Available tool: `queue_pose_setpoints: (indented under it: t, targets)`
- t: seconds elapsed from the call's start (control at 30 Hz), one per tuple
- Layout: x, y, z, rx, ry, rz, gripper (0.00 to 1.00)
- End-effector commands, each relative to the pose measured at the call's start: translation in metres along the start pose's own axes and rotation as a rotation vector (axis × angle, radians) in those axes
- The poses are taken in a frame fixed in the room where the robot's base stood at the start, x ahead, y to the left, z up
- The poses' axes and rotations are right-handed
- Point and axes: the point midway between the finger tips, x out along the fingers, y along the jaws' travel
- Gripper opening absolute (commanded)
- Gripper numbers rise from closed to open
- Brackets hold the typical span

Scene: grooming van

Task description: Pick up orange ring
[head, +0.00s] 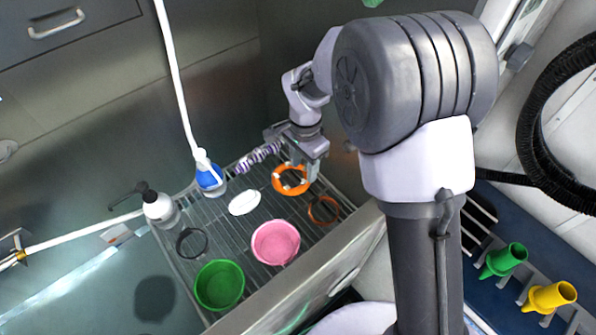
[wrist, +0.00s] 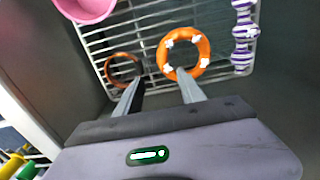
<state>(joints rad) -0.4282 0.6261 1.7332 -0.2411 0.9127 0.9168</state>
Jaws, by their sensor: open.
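The orange ring (head: 278,181) has white patches and lies on the metal rack (head: 219,238) in the tub. It also shows in the wrist view (wrist: 164,57), just beyond my gripper's right finger. My gripper (head: 312,167) is open and low over the rack, at the ring's right side in the head view. In the wrist view my gripper (wrist: 158,92) has its two fingers apart with nothing held between them. The right fingertip overlaps the near edge of the ring in the picture; I cannot tell whether they touch.
A brown ring (head: 324,211) lies close by. A purple-striped toy (head: 257,158), white oval (head: 244,202), pink bowl (head: 275,243), green bowl (head: 219,286), black ring (head: 191,243), blue sprayer head (head: 209,178) and pump bottle (head: 160,208) are around the rack. Tub walls stand close behind.

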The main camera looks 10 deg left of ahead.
Motion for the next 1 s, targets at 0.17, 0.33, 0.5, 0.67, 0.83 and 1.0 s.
queue_pose_setpoints:
  t: [0.17, 0.33, 0.5, 0.67, 0.83, 1.0]
  targets:
    - [0.041, 0.0, 0.0, -0.001, -0.001, 0.001, 0.46]
    - [0.054, -0.001, 0.0, -0.001, 0.0, 0.0, 0.46]
    - [0.089, -0.006, 0.003, -0.001, -0.001, 0.001, 0.46]
    - [0.097, -0.006, 0.002, -0.001, 0.0, -0.001, 0.46]
    - [0.096, -0.006, 0.002, -0.001, 0.0, -0.001, 0.32]
    - [0.096, -0.006, 0.002, -0.001, 0.0, -0.001, 0.0]
